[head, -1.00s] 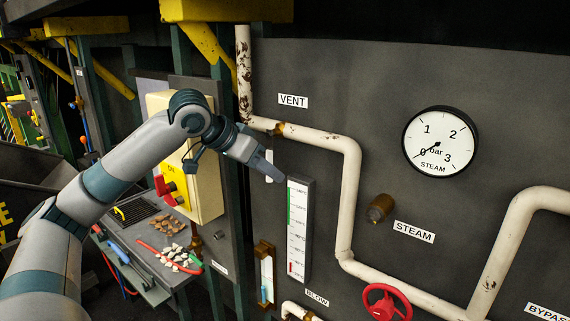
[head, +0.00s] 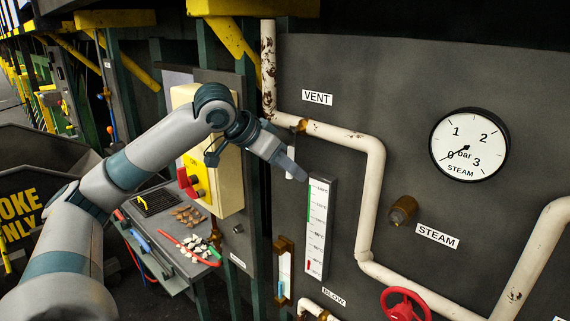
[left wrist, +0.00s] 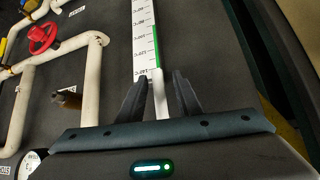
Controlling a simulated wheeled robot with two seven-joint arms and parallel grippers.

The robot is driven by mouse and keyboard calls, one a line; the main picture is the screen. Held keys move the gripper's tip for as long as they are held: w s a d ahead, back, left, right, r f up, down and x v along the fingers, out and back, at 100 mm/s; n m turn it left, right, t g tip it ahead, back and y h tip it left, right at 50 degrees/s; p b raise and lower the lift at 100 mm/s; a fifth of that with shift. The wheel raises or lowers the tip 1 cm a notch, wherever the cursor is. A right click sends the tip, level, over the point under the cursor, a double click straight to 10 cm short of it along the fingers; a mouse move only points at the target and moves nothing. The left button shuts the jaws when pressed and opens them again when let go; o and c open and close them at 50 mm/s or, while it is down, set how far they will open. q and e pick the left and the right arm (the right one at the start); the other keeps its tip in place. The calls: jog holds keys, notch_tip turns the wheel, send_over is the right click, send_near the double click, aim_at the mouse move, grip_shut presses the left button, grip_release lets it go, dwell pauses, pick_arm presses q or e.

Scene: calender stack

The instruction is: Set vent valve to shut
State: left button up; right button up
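The VENT label (head: 317,97) is on the dark panel in the head view. Below it a brass-coloured fitting (head: 302,125) sits on the cream pipe. A short upright white bar (head: 290,172) shows under it, partly hidden behind my left gripper (head: 298,175); I cannot tell for sure that it is the vent valve's handle. In the left wrist view my left gripper's (left wrist: 160,95) two dark fingers are apart, with the white bar (left wrist: 161,98) between them. I see gaps beside it, but contact is unclear. My right gripper is not in view.
The white scale gauge (head: 317,228) stands close right of the left fingertips. A steam dial (head: 469,145), brass plug (head: 403,210) and red handwheel (head: 405,304) are further right. A cream box with a red switch (head: 188,180) and a cluttered shelf (head: 165,235) lie left.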

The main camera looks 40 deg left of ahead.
pick_arm(q)
jog(key=shift+s+r, duration=0.1)
jog(key=shift+s+a+r, duration=0.1)
jog(key=shift+s+r, duration=0.25)
jog(key=b+v, duration=0.2)
jog(key=v, duration=1.4)
